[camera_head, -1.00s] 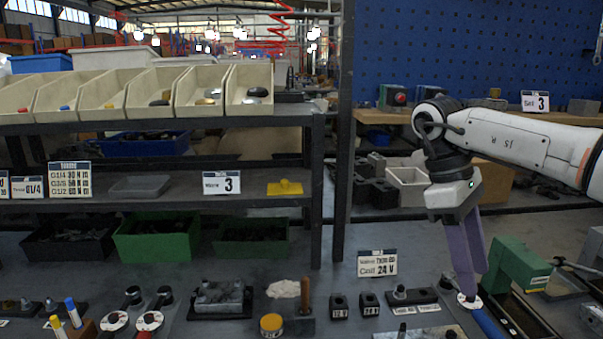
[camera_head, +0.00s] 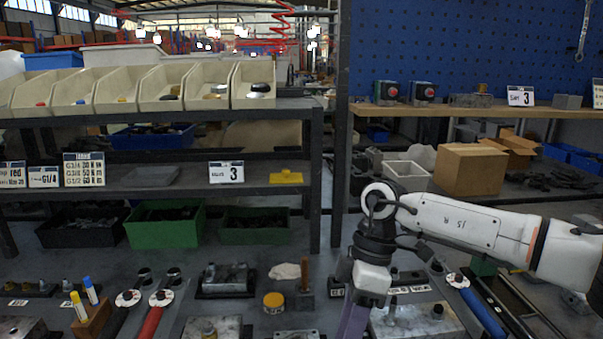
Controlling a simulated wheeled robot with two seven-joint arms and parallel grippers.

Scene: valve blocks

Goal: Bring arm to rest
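My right arm comes in from the right. Its white and black wrist points down over the bench, and the purple fingers of my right gripper (camera_head: 354,322) run off the bottom edge of the view. The fingertips are cut off, so I cannot tell whether they are open or shut or hold anything. My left arm and gripper are not in view. A blue-handled tool (camera_head: 483,312) with a white round tag lies on the bench to the right of the gripper. A red-handled tool (camera_head: 150,322) lies at the left.
A metal block (camera_head: 225,279), a yellow round tin (camera_head: 273,302) and a wooden-handled tool (camera_head: 305,276) stand left of my wrist. Grey metal parts (camera_head: 415,318) lie just right of it. A shelf with beige bins (camera_head: 205,87) and a dark post (camera_head: 341,130) rise behind the bench.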

